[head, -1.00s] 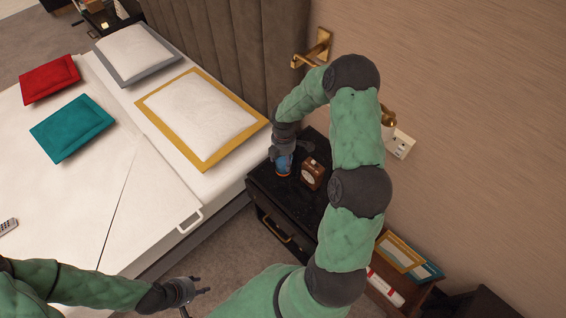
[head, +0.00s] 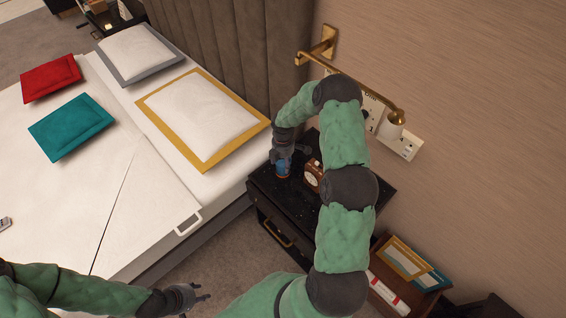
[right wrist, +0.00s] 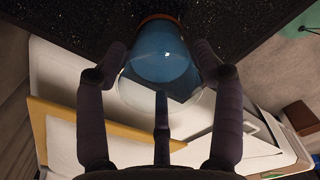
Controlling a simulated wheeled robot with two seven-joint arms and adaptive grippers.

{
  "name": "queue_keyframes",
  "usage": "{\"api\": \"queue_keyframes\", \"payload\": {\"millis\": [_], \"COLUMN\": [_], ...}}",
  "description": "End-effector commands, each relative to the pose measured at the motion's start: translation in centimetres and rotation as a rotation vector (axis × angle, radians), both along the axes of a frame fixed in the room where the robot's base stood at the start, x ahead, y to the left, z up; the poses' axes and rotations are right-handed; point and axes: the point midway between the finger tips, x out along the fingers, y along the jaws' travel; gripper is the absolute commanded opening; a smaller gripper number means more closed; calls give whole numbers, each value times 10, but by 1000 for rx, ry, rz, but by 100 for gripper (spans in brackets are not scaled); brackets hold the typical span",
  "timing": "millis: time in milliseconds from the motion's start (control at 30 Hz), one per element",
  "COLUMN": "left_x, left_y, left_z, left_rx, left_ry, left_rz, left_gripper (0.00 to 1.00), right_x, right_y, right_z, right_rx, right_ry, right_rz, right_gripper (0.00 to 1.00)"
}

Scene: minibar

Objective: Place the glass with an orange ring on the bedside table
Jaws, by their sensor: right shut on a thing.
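The glass (head: 282,169) holds something blue and has an orange ring at its base. I cannot tell whether the base touches the top. My left gripper (head: 198,294) is open and empty, low in the head view.
A brown clock (head: 312,176) stands on the table just right of the glass. A brass wall lamp (head: 365,82) reaches out above. The bed (head: 60,200) lies left, and a wooden rack (head: 425,288) stands at the lower right.

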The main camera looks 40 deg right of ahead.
Motion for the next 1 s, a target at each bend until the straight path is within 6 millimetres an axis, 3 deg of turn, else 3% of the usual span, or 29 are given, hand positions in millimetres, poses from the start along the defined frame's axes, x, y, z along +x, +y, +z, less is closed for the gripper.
{"api": "queue_keyframes", "payload": {"millis": [267,300,367,767,1000], "left_x": [0,0,0,0,0], "left_y": [0,0,0,0,0], "left_z": [-1,0,0,1,15], "left_rx": [0,0,0,0,0], "left_ry": [-1,-1,-1,-1,-1], "left_rz": [0,0,0,0,0], "left_gripper": [40,40,40,40,40], "right_x": [1,0,0,0,1], "right_y": [0,0,0,0,-1], "right_z": [-1,-1,-1,1,34], "right_rx": [-2,0,0,0,-2], "right_ry": [-2,-1,-1,-1,-4], "right_rz": [0,0,0,0,0], "right_gripper": [21,76,91,91,91]}}
